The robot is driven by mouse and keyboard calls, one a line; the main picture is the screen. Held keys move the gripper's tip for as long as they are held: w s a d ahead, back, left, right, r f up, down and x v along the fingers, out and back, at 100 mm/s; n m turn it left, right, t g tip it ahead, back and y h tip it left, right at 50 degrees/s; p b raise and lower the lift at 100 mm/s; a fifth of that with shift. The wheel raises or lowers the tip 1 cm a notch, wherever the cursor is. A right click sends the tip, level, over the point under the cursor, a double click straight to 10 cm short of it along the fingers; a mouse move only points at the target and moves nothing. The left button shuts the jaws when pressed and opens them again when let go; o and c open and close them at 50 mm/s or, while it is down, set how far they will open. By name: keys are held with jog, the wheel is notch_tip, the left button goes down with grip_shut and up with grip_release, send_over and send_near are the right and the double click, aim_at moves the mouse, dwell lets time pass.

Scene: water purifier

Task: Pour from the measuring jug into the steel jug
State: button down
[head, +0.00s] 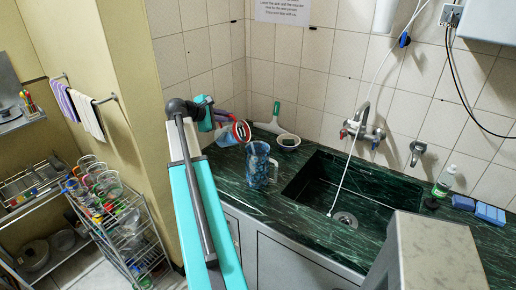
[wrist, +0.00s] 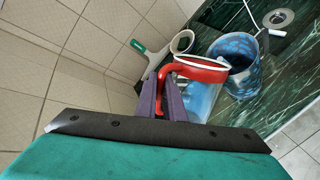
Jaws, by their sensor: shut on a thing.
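The measuring jug (head: 225,137), clear with a red rim and red handle, is held up above the counter, to the upper left of the steel jug. It is tilted, with its mouth towards the steel jug's side. My gripper (wrist: 172,98) is shut on its red handle in the wrist view, where the clear body (wrist: 203,100) hangs beside the fingers. The steel jug (head: 258,167), with a shiny bluish mottled wall, stands upright on the counter. It also shows just beyond the measuring jug in the wrist view (wrist: 242,85). I cannot make out any liquid or stream.
A pale cup (head: 288,143) and a green-handled squeegee (head: 271,122) are behind, near the tiled wall. The dark green sink (head: 335,195) lies right of the steel jug, with a tap (head: 361,125) above. A soap bottle (head: 444,182) and blue sponges stand at the far right.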

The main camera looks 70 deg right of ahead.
jog(key=shift+s+r+m+t, duration=0.5)
jog(key=shift+s+r+t, duration=0.25)
jog(key=shift+s, duration=0.2)
dwell(0.6)
